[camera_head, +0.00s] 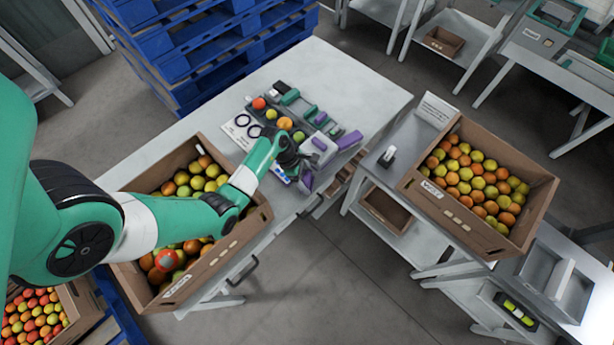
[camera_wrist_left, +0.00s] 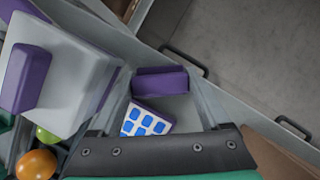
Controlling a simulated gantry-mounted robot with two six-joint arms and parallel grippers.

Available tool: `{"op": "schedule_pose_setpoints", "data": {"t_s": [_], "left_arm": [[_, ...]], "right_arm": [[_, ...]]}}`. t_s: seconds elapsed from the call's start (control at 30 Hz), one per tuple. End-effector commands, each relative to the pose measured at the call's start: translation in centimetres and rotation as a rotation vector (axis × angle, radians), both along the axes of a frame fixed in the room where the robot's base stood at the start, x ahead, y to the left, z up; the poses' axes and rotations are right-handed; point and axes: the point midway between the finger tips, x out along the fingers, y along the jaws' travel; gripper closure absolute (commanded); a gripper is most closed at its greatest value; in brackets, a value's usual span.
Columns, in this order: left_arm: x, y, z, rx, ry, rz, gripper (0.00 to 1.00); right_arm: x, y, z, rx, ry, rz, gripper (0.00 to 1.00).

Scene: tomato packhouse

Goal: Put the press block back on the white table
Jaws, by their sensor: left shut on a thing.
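A purple block (camera_head: 307,181), which I take to be the press block, is at the fingertips of my left gripper (camera_head: 299,170), near the front edge of the white table (camera_head: 345,85). In the left wrist view the purple block (camera_wrist_left: 160,80) sits between the two grey fingers, which are shut on it. I cannot tell whether it touches the table. A white pad with blue squares (camera_wrist_left: 146,119) shows below it, partly hidden by the gripper body. My right gripper is out of view.
A white box with a purple handle (camera_head: 319,148) stands close beside the gripper; it also shows in the left wrist view (camera_wrist_left: 58,72). Loose tomatoes (camera_head: 284,123) and a dark tray lie behind. A tomato crate (camera_head: 222,252) is under my arm. The table's far right is clear.

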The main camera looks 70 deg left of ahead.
Motion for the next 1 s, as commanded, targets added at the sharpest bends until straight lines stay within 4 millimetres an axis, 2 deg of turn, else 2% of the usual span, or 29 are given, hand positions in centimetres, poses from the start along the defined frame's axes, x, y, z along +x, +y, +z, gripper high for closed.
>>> {"op": "schedule_pose_setpoints", "data": {"t_s": [0.23, 0.27, 0.37, 0.53, 0.57, 1.0], "left_arm": [[-0.01, -0.01, -0.54, -0.001, 0.0, 0.0, 0.6], [0.0, 0.0, -0.55, -0.001, 0.0, 0.0, 0.19], [0.0, 0.0, -0.52, 0.0, 0.0, 0.0, 0.01], [0.0, 0.0, -0.51, 0.0, 0.0, 0.0, 0.0], [-0.01, -0.01, -0.53, 0.0, 0.0, 0.0, 0.05], [-0.01, -0.01, -0.49, 0.0, 0.0, 0.0, 0.05]], "right_arm": [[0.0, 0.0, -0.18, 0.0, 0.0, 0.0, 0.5], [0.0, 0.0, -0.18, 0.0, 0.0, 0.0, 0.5], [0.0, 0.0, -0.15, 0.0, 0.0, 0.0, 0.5], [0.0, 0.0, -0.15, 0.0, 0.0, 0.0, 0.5], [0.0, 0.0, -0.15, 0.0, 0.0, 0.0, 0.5], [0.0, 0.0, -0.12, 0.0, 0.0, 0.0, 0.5]]}}
